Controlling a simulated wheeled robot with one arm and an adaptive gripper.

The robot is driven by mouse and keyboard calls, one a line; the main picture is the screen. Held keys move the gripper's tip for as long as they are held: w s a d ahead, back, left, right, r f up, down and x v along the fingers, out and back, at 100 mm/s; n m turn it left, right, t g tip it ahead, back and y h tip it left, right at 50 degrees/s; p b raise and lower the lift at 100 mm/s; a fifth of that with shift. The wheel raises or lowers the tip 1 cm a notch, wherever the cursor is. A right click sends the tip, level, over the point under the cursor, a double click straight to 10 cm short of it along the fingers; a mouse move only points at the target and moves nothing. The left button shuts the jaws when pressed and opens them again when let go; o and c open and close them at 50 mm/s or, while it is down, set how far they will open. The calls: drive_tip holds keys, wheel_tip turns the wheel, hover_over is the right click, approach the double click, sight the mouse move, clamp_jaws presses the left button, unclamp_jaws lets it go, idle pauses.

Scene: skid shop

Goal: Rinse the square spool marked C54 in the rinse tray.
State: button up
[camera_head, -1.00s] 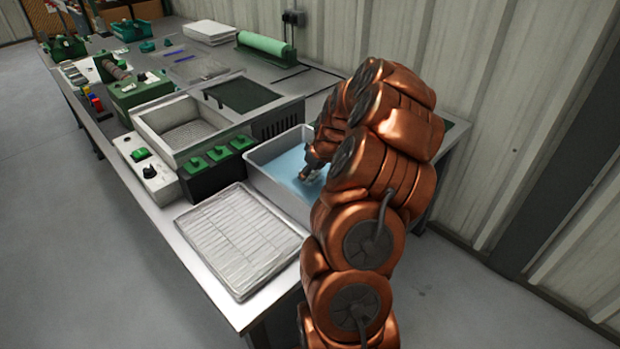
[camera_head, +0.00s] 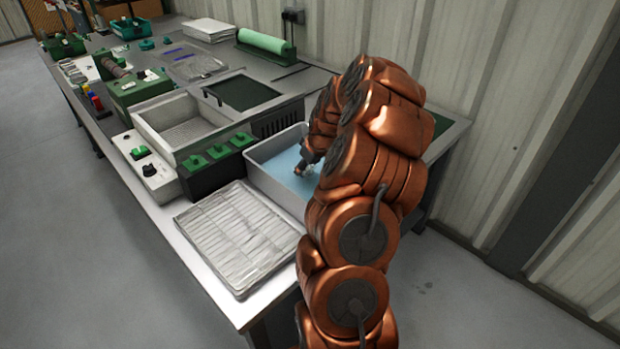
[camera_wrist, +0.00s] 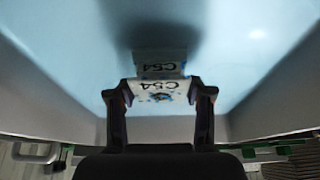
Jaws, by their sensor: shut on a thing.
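The rinse tray (camera_head: 255,156) is a grey-walled basin of light blue liquid at the near right part of the bench. My gripper (camera_head: 303,168) reaches down inside it, and my arm covers the tray's right side. In the wrist view my gripper (camera_wrist: 160,95) is shut on the square spool marked C54 (camera_wrist: 158,86), a pale piece with dark lettering and bluish marks. A second, upside-down C54 label above it looks like its reflection in the liquid. I cannot tell exactly how deep the spool sits.
A wire-rack tray (camera_head: 238,238) lies at the bench's near end. A black block with green knobs (camera_head: 207,178) stands left of the rinse tray. A white basin (camera_head: 178,122) and a dark green panel (camera_head: 240,93) lie behind. The ribbed wall (camera_head: 480,110) rises at the right.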

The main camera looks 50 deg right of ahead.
sight(310, 181)
drive_tip(key=shift+s+b, duration=1.15)
drive_tip(key=shift+s, duration=0.65)
wheel_tip(310, 181, up, 12)
drive_tip(key=p, duration=0.1)
idle(0.7)
idle(1.6)
drive_tip(key=shift+r+p, duration=0.35)
drive_tip(key=shift+r, duration=1.55)
